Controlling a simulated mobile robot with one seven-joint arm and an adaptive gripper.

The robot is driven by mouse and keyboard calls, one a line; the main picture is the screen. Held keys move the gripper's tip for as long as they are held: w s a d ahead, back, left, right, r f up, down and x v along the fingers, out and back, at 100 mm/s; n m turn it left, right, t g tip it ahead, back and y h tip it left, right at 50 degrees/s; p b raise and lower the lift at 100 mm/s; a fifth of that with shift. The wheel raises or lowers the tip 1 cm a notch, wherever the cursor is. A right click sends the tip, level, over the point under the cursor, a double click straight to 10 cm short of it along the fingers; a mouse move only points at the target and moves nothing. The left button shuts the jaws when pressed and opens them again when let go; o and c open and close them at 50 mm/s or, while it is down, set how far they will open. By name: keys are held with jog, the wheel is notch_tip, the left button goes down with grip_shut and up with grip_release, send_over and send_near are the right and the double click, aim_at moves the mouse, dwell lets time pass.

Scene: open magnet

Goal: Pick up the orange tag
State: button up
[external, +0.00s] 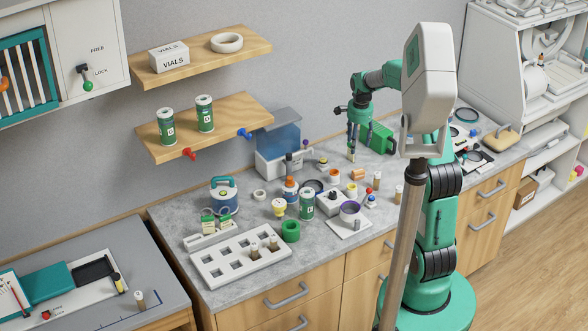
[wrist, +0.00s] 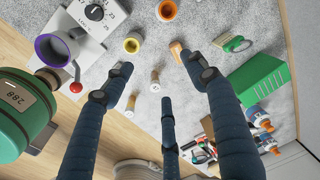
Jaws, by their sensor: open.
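A small orange-tan piece (wrist: 176,50) that looks like the orange tag lies on the grey counter near the tip of the right finger in the wrist view. It also shows as a small orange piece (external: 358,174) in the external view, below my gripper (external: 351,156). I cannot make out any writing on it. My gripper (wrist: 156,62) is open, with its dark fingers spread and nothing between them. It points down above the counter. The finger at right partly overlaps the edge of the piece in the wrist view.
Nearby on the counter are a yellow cup (wrist: 132,43), an orange ring (wrist: 166,10), small corked vials (wrist: 155,80), a purple-rimmed cup (wrist: 56,50) and a green ridged box (wrist: 258,82). A white tray with square wells (external: 238,262) is at the front left.

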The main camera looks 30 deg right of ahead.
aim_at(359, 171)
jog(key=w+d+f+m+p, duration=0.1)
jog(key=w+d+f+m, duration=0.2)
jog(key=d+f, duration=0.2)
jog(key=shift+f+g+p, duration=0.4)
jog(key=shift+f, duration=0.35)
jog(key=shift+w, duration=0.1)
jog(key=shift+f+b, duration=0.35)
jog(key=shift+f, duration=3.95)
jog(key=shift+d+f+b, duration=0.2)
jog(key=shift+f+b, duration=0.1)
jog(key=shift+f, duration=2.3)
jog(key=c, duration=1.3)
